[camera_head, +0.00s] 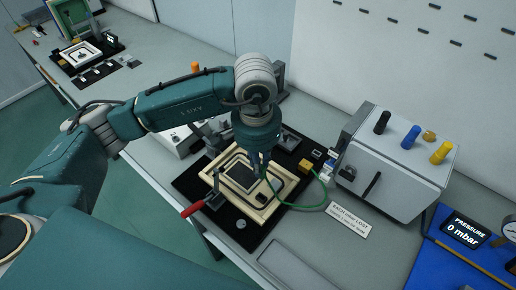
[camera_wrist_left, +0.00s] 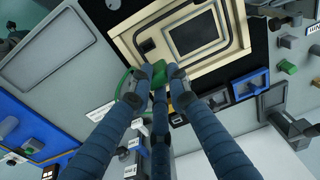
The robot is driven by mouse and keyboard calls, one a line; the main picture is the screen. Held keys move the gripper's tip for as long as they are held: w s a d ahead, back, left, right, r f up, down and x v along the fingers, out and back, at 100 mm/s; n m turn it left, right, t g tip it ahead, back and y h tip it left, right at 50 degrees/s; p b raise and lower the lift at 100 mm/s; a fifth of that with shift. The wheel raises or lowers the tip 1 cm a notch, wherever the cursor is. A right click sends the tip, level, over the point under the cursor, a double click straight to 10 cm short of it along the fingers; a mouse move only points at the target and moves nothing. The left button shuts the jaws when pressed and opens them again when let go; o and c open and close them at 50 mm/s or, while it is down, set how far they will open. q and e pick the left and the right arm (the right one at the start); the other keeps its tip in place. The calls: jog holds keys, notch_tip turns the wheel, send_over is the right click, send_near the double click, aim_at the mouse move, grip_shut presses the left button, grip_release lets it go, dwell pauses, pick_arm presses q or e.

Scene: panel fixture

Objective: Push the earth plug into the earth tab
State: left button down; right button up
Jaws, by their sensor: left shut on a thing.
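My left gripper (camera_head: 262,168) comes down over the cream panel (camera_head: 222,160) and is shut on the green earth plug, whose body is mostly hidden by the fingers in the head view. In the left wrist view the gripper (camera_wrist_left: 160,82) has its fingertips around the green plug (camera_wrist_left: 159,72), beside the edge of the cream panel. A green cable (camera_head: 310,207) runs from the plug in a loop to the right, towards small blocks by the grey box. I cannot make out the earth tab for certain; the gripper hides part of the panel. My right gripper is not in view.
The panel lies on a black base with a red-handled clamp (camera_head: 192,209) at its left front. A grey box (camera_head: 400,165) with coloured posts stands to the right.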

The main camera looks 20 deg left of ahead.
aim_at(261, 178)
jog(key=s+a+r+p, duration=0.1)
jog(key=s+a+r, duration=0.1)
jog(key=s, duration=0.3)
pick_arm(q)
jog(key=shift+s+d+f+m+g+b, duration=0.35)
jog(key=shift+s+d+f+m+g, duration=0.05)
jog(key=shift+s+d+f+m, duration=0.1)
notch_tip(261, 178, down, 4)
jog(key=b, duration=0.4)
jog(key=shift+r+b, duration=0.2)
jog(key=shift+b, duration=0.15)
jog(key=shift+f+b, duration=0.95)
jog(key=shift+b, duration=0.15)
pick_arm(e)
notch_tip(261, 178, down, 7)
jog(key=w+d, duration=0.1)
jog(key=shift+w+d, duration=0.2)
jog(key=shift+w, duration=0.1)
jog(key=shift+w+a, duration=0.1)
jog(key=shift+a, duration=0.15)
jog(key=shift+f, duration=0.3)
